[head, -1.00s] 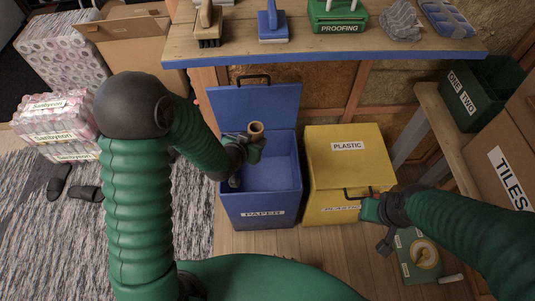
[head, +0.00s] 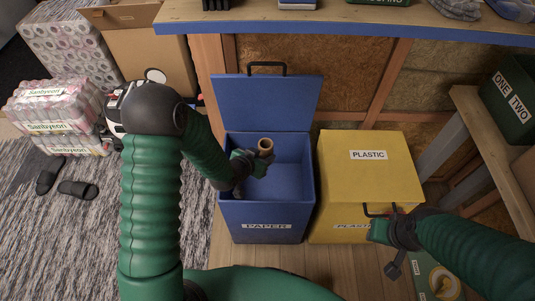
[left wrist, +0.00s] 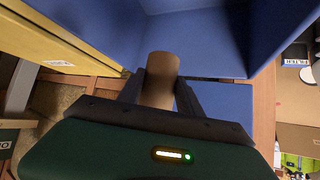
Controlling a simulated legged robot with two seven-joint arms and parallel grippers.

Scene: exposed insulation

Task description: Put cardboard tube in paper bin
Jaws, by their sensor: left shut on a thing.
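The brown cardboard tube (head: 266,146) is held upright in my left gripper (head: 257,160), over the blue paper bin (head: 265,218). The bin's lid (head: 265,105) is raised, and its inside looks mostly empty. In the left wrist view, the tube (left wrist: 160,75) is clamped between the two dark fingers, with blue bin walls around it. The tube's lower end is hidden in the head view. My right gripper (head: 378,229) is at the front of the yellow plastic bin, beside its black handle. Its fingers are too unclear to judge.
The yellow plastic bin (head: 368,170) stands closed just right of the paper bin. A wooden workbench (head: 350,22) with a blue edge runs behind the bins. A cardboard box (head: 145,50) and wrapped packs (head: 55,108) are at the left. A rug (head: 75,240) covers the left floor.

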